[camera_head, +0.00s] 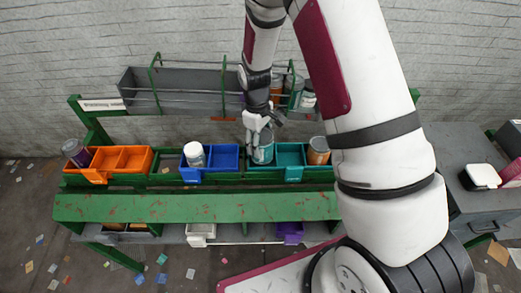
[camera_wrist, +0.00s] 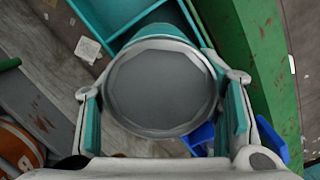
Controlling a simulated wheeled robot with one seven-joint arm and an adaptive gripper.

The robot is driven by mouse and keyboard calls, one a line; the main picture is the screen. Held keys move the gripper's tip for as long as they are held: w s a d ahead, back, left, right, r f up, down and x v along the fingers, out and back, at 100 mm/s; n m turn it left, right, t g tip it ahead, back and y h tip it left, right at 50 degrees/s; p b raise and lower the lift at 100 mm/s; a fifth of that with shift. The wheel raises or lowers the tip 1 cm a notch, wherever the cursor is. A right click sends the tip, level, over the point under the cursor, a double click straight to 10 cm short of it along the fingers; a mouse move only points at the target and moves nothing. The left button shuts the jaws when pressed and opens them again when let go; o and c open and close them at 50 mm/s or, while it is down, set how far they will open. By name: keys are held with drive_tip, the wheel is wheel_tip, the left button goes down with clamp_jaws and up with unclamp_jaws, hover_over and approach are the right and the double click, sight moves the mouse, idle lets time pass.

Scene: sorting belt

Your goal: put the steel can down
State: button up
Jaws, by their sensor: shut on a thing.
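The steel can (camera_head: 262,152), with a grey round top and a teal side, is upright or nearly so at the left part of the teal bin (camera_head: 292,155). In the wrist view the can's top (camera_wrist: 160,90) fills the space between the two fingers. My gripper (camera_head: 259,126) is above the bin row and shut on the can. In the wrist view the teal bin (camera_wrist: 93,18) shows beyond the can. The can's base is hidden, so I cannot tell whether it touches the bin floor.
An orange-brown can (camera_head: 318,151) is at the teal bin's right. A rail shelf (camera_head: 190,82) runs behind.

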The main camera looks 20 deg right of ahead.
drive_tip(key=shift+f, duration=1.95)
drive_tip(key=shift+f, duration=0.1)
drive_tip(key=o, duration=1.1)
